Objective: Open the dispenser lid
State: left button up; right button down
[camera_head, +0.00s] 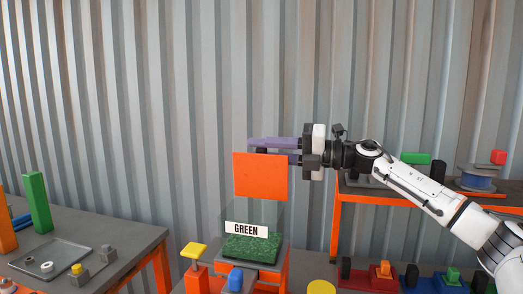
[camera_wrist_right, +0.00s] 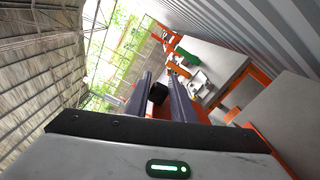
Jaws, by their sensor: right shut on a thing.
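The dispenser (camera_head: 253,246) is a clear box with green granules in its bottom and a white label reading GREEN. Its orange lid (camera_head: 260,177) stands steeply raised above the box, broad face toward the head camera. My right gripper (camera_head: 260,148) reaches in from the right at the lid's top edge. Its purple fingers are shut on the black knob (camera_head: 262,150) there, partly hidden by the lid and fingers. In the right wrist view, the black knob (camera_wrist_right: 158,93) sits between the two fingers (camera_wrist_right: 160,78). My left gripper is in neither view.
A grey table (camera_head: 120,240) at left holds a tray (camera_head: 50,258), a green block (camera_head: 37,202) and small parts. A yellow-topped post (camera_head: 194,252) stands left of the dispenser. An orange-framed shelf (camera_head: 336,215) is at right, with coloured bases below. A corrugated wall rises behind.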

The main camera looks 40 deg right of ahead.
jog(key=c, duration=1.9)
grip_release()
jog(key=shift+w+d+f, duration=0.1)
jog(key=shift+d+f, duration=0.1)
jog(key=shift+f, duration=0.05)
jog(key=shift+o, duration=1.4)
jog(key=shift+d+f, duration=0.1)
jog(key=shift+d, duration=0.05)
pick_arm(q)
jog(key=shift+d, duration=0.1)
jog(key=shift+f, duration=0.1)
